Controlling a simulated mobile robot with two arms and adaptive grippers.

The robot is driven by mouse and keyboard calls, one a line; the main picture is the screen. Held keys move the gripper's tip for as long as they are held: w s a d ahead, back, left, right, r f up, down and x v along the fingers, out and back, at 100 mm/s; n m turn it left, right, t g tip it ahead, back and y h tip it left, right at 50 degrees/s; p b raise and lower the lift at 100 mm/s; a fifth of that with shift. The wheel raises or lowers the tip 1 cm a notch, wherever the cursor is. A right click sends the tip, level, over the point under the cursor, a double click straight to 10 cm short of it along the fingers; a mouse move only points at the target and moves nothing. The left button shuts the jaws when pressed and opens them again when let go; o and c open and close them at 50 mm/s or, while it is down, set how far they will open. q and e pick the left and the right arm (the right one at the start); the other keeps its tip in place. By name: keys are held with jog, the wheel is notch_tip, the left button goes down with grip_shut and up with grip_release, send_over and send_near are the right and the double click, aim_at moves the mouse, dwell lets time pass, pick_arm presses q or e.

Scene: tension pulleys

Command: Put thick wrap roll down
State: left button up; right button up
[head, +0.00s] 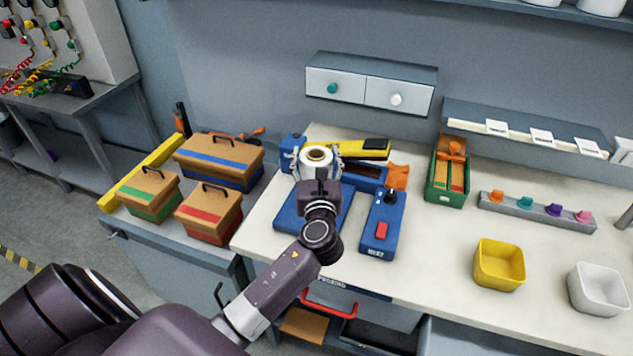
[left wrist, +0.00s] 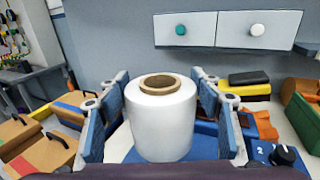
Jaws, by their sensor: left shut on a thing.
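The thick wrap roll (head: 317,161) is a white cylinder with a brown cardboard core. It stands upright between the fingers of my left gripper (head: 318,167), which is shut on it. In the left wrist view the roll (left wrist: 160,118) fills the middle, with a blue finger pad on each side. In the head view it appears over the back part of a blue flat device (head: 290,215) on the white table. Whether its bottom touches anything is hidden by my gripper. My right gripper does not show.
A blue control box (head: 381,225) with a red button and black knob stands just right. A yellow tool (head: 350,150) and orange piece (head: 398,177) lie behind. Toolboxes (head: 219,158) stand left. Yellow (head: 499,265) and white bins (head: 598,290) stand right, with clear table between.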

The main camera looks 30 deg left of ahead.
pick_arm(q)
jog(key=shift+f+b, duration=0.45)
jog(key=shift+f, duration=3.4)
jog(key=o, duration=1.2)
jog(key=shift+f, duration=0.2)
jog(key=o, duration=0.5)
